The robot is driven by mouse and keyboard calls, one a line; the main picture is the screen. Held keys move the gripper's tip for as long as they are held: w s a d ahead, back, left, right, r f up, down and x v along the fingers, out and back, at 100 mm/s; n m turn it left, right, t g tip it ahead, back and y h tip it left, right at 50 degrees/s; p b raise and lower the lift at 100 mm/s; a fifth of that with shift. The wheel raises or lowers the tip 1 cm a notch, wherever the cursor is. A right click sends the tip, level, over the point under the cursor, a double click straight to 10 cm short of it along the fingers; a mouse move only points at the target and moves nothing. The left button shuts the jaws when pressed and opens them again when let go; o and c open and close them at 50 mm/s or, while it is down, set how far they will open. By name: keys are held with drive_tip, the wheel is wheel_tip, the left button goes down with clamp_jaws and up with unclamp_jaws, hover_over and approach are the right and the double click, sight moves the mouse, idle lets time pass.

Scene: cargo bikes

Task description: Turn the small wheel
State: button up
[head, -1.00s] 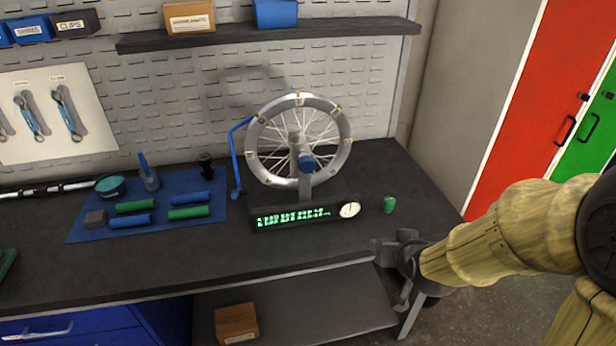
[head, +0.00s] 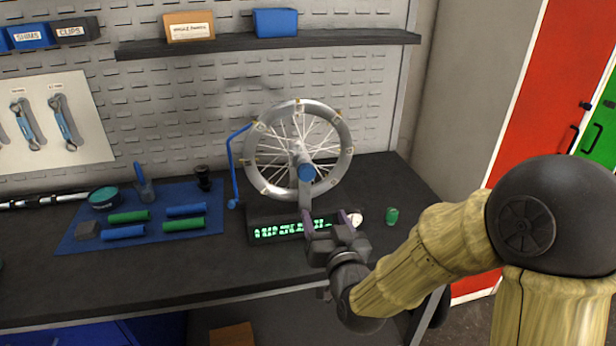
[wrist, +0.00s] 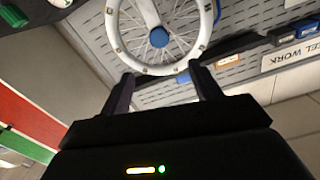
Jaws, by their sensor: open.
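The small spoked wheel (head: 342,165) stands upright on a stand on the dark workbench, with a blue hub (head: 306,173) at its centre. A black box with green lit characters (head: 280,233) is at the foot of the stand. My gripper (head: 325,221) is in front of this box, below the hub, and hides part of the box and its white dial. In the wrist view my gripper (wrist: 160,82) is open and empty, its fingers pointing toward the wheel rim (wrist: 165,69). The blue hub (wrist: 159,37) shows beyond the rim. I see no contact with the wheel.
A blue mat (head: 70,239) with green and blue grips lies left of the wheel. A small green object (head: 391,216) stands at the right on the bench. A blue curved arm (head: 231,160) rises beside the wheel. A shelf (head: 350,39) hangs above.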

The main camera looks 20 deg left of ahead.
sight(308, 175)
drive_tip(key=p+x, duration=0.3)
drive_tip(key=x, duration=1.4)
drive_tip(key=shift+w+d, duration=0.1)
drive_tip(key=shift+w, duration=0.1)
clamp_jaws()
